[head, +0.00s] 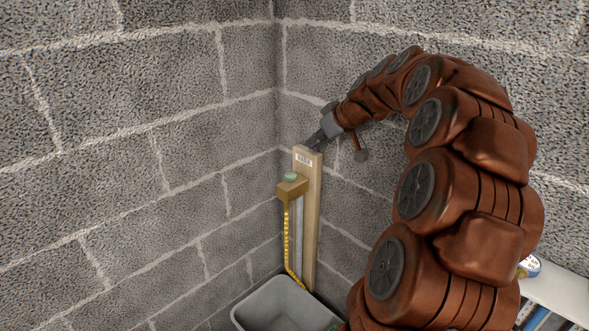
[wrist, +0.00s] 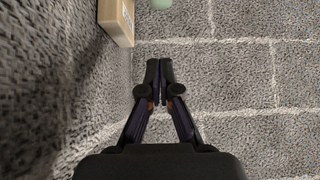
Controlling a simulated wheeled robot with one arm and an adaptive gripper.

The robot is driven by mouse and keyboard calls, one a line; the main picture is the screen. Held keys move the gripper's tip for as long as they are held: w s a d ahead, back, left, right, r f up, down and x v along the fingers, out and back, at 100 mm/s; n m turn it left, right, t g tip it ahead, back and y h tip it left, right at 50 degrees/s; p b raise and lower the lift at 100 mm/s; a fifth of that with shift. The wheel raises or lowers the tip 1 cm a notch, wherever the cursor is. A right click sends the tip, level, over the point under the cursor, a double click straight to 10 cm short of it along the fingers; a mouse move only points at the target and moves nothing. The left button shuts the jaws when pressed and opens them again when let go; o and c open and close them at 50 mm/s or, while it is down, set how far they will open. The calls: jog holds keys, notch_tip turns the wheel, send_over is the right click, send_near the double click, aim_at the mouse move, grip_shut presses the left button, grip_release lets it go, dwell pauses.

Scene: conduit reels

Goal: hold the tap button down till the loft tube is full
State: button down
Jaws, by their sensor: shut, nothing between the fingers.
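A pale green button (head: 291,176) sits on top of a tan tap block (head: 291,189) on the front of an upright wooden board (head: 311,210). A narrow grey strip (head: 299,232), perhaps the loft tube, runs down the board; its fill level cannot be made out. My gripper (head: 310,145) is at the board's top end, above and behind the button, not on it. In the wrist view my gripper (wrist: 158,72) is shut and empty, its tips beside the board's labelled end (wrist: 119,20). The green button (wrist: 161,3) shows at that view's top edge, clear of the fingers.
A yellow hose (head: 287,240) hangs from the block towards a grey bin (head: 270,306) below. Block walls (head: 180,160) meet in a corner close to my gripper. A white shelf (head: 562,290) with several items stands at the lower right.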

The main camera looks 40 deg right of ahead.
jog(key=shift+w+a, duration=0.1)
jog(key=p, duration=0.3)
send_over(295, 176)
notch_tip(295, 176, down, 7)
notch_tip(295, 176, down, 2)
jog(key=shift+f+p, duration=0.15)
jog(key=shift+p, duration=0.2)
jog(key=shift+f, duration=0.9)
